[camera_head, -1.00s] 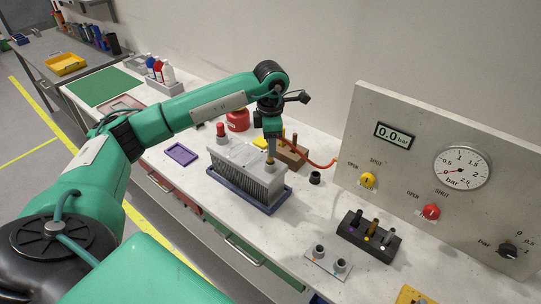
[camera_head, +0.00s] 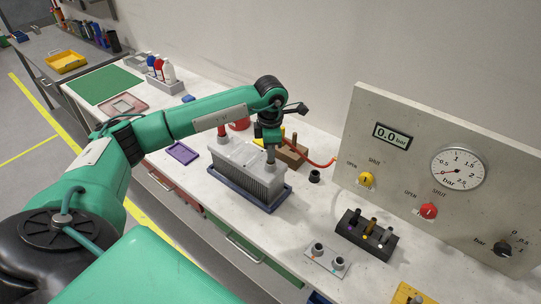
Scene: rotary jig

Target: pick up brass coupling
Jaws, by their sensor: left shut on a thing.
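A brass-coloured coupling (camera_head: 373,226) stands upright in the middle of a black rack (camera_head: 362,242), between a black and a grey one. My left gripper (camera_head: 270,158) is over the right end of a finned grey block (camera_head: 240,172), well to the left of the rack. It is shut on a small fitting at the grey port there; the fitting is mostly hidden, so I cannot tell its kind. A red-topped fitting (camera_head: 222,132) stands on the block's left end. My right gripper does not show.
The block sits in a dark blue tray (camera_head: 250,200). A gauge panel (camera_head: 400,190) with knobs stands behind the rack. A brown block (camera_head: 292,152) and red hose (camera_head: 322,160) are behind my gripper.

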